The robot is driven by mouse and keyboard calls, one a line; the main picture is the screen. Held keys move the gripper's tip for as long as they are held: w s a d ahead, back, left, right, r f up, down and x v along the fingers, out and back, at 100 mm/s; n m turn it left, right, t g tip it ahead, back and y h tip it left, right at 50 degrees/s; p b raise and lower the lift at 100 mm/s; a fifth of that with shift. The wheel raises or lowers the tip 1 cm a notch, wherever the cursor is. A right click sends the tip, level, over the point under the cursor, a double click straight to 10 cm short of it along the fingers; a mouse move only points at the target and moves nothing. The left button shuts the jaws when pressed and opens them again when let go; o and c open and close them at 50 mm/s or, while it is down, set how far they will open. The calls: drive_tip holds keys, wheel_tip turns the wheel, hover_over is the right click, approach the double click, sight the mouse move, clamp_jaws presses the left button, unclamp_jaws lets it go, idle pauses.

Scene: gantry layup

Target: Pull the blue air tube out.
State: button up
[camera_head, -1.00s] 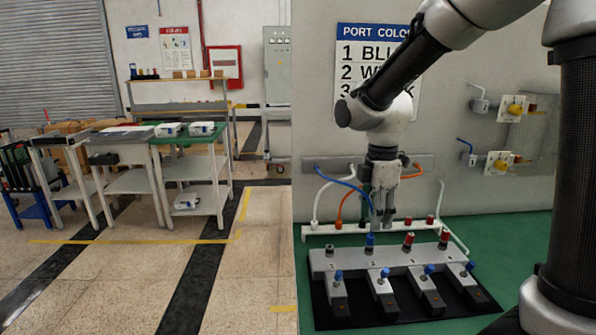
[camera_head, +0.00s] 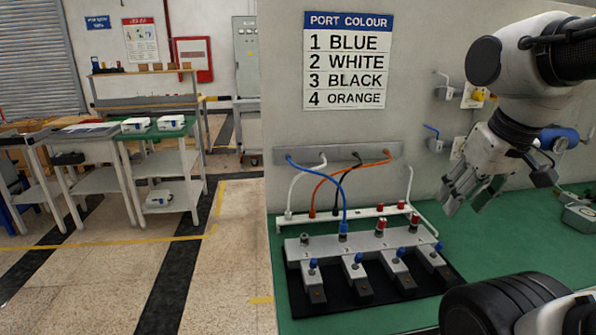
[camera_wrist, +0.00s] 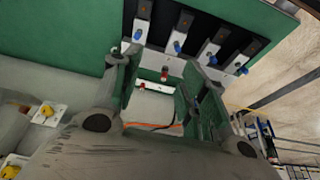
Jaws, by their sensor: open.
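The blue air tube (camera_head: 338,181) arcs from the left end of the wall strip down to the second fitting from the left on the grey manifold block (camera_head: 322,250). Its lower end stands upright in a blue fitting there. My gripper (camera_head: 464,201) is open and empty, to the right of the tube and well clear of it, above the green bench. In the wrist view its two fingers (camera_wrist: 166,85) stand apart, with the manifold's red caps and blue knobs showing upside down beyond them. I cannot make out the blue tube in that view.
White, orange and black tubes (camera_head: 378,160) run from the wall strip to a white rack (camera_head: 382,210) behind the manifold. Red caps (camera_head: 380,227) stand on its right fittings. A port colour sign (camera_head: 346,60) hangs above. The green bench (camera_head: 480,255) right of the manifold is clear.

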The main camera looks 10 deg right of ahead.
drive_tip(key=w+a+f+n+g, duration=0.2)
drive_tip(key=w+a+f, duration=0.1)
drive_tip(key=w+a, duration=0.1)
drive_tip(key=n+g, duration=0.2)
drive_tip(key=n, duration=1.4)
hover_over(344, 223)
wheel_tip(344, 223, down, 6)
drive_tip(key=shift+d+f, duration=0.1)
drive_tip(key=shift+d, duration=0.05)
drive_tip(key=shift+w+n, duration=0.2)
drive_tip(key=shift+n, duration=1.3)
drive_tip(key=shift+f, duration=0.3)
wheel_tip(344, 223, down, 7)
drive_tip(key=shift+r, duration=0.1)
drive_tip(key=c, duration=0.9)
clamp_jaws()
